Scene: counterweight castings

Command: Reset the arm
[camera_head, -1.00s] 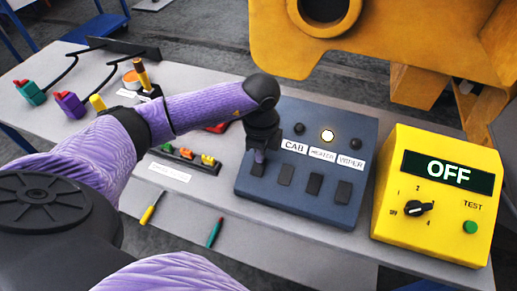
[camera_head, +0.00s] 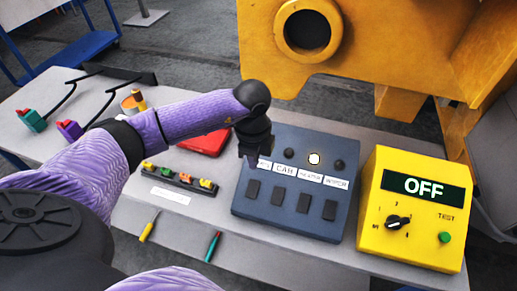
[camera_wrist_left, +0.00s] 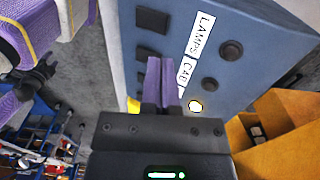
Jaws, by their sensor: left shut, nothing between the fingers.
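The blue-grey switch panel (camera_head: 270,225) lies on the table in the head view, with a row of dark rocker switches, white labels and round lamps. The lamp above HEATER (camera_head: 314,158) glows; the CAB lamp (camera_head: 288,154) and WIPER lamp (camera_head: 339,164) are dark. My left gripper (camera_head: 252,161) is shut and empty, above the panel's upper left, covering part of the LAMPS label. In the left wrist view its closed purple fingers (camera_wrist_left: 162,80) are over the panel (camera_wrist_left: 185,25), beside the LAMPS and CAB labels. The LAMPS lamp (camera_wrist_left: 231,50) is dark there.
A yellow tester (camera_head: 410,255) reading OFF stands right of the panel. Left are a strip of coloured plugs (camera_head: 180,180), a red item (camera_head: 205,143), a green connector (camera_head: 33,119) and a purple connector (camera_head: 70,130). A large yellow casting (camera_head: 375,40) stands behind.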

